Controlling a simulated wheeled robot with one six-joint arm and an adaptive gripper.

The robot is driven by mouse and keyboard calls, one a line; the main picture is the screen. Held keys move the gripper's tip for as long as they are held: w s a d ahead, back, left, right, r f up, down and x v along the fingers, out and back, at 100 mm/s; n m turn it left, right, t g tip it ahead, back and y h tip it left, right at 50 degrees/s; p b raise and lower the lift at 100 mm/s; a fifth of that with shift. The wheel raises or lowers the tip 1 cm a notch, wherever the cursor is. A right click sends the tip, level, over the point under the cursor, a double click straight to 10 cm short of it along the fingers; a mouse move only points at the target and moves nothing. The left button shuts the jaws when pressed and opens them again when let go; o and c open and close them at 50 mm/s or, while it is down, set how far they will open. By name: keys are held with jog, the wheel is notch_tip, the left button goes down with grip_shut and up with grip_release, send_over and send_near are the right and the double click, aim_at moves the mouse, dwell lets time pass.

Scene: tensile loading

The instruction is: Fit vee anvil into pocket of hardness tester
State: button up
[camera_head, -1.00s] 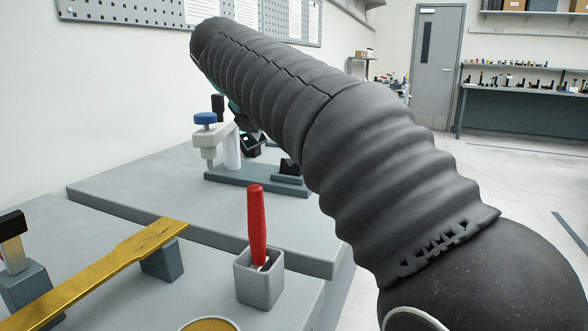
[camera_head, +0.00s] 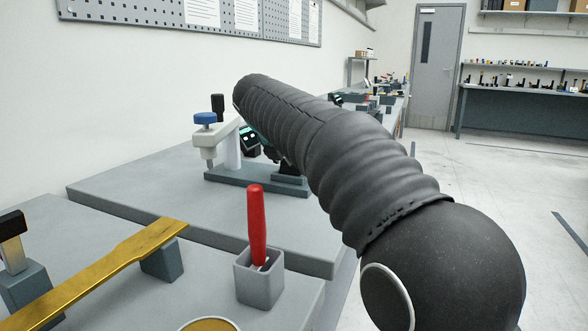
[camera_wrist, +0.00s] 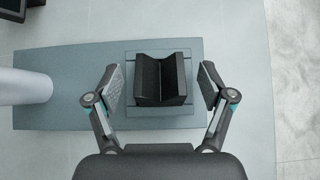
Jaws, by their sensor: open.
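The hardness tester (camera_head: 232,145) stands on the far bench, with a white head, a blue knob and a grey base plate. In the wrist view its base plate (camera_wrist: 60,118) shows with part of a white round column (camera_wrist: 25,86). The black vee anvil (camera_wrist: 160,80) sits over the square pocket block (camera_wrist: 160,108) on that plate, its groove facing up. I cannot tell how deep it sits. My gripper (camera_wrist: 161,86) is open, one finger on each side of the anvil, with visible gaps. In the head view my arm hides most of this area.
A red-handled tool (camera_head: 256,225) stands in a grey holder (camera_head: 259,280) on the near bench. A long brass-coloured bar (camera_head: 110,270) rests on grey blocks to the left. The far bench top (camera_head: 130,190) is clear left of the tester.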

jog(key=shift+w+f, duration=0.2)
jog(key=c, duration=1.5)
jog(key=shift+r, duration=0.1)
grip_shut()
jog(key=shift+r, duration=0.1)
